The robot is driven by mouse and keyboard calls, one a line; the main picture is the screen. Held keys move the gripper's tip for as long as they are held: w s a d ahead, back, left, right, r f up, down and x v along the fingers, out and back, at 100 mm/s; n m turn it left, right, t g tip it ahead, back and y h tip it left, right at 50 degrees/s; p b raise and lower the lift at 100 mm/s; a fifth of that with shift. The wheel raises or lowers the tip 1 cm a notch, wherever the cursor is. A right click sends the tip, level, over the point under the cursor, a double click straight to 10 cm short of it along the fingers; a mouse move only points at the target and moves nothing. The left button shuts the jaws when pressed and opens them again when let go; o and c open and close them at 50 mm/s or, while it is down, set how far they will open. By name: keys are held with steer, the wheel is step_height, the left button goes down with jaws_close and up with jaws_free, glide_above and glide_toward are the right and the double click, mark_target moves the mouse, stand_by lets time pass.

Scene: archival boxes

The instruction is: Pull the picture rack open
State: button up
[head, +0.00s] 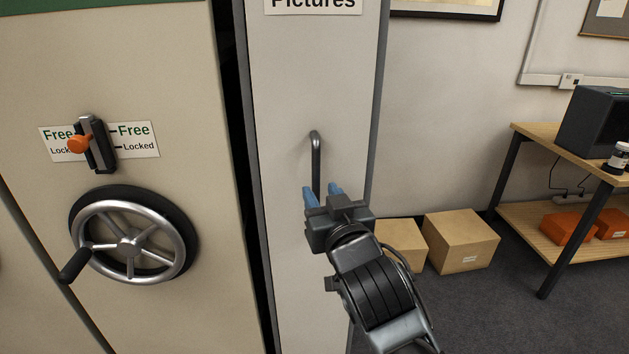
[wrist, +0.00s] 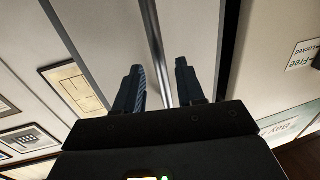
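The picture rack (head: 285,110) is a tall, narrow pale panel with grey edges and a "Pictures" label at the top. Its handle (head: 316,150) is an upright grey metal bar on the panel front. My gripper (head: 322,192) is at the lower part of the handle, with its blue fingers pointing at the panel. In the wrist view the fingers (wrist: 158,78) are apart, and the handle bar (wrist: 154,40) runs up between them with gaps at the sides. The handle's lower end is hidden behind my gripper in the head view.
Left of the rack stands a cream cabinet with a spoked handwheel (head: 128,243) and an orange-knobbed lock lever (head: 92,144). Cardboard boxes (head: 461,242) sit on the floor to the right. A wooden bench (head: 560,146) stands further right.

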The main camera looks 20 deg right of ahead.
mark_target(317, 188)
steer(key=shift+w+d, duration=0.15)
steer(key=shift+w, duration=0.95)
steer(key=shift+w+d, duration=0.1)
steer(key=shift+w, duration=0.95)
jaws_close()
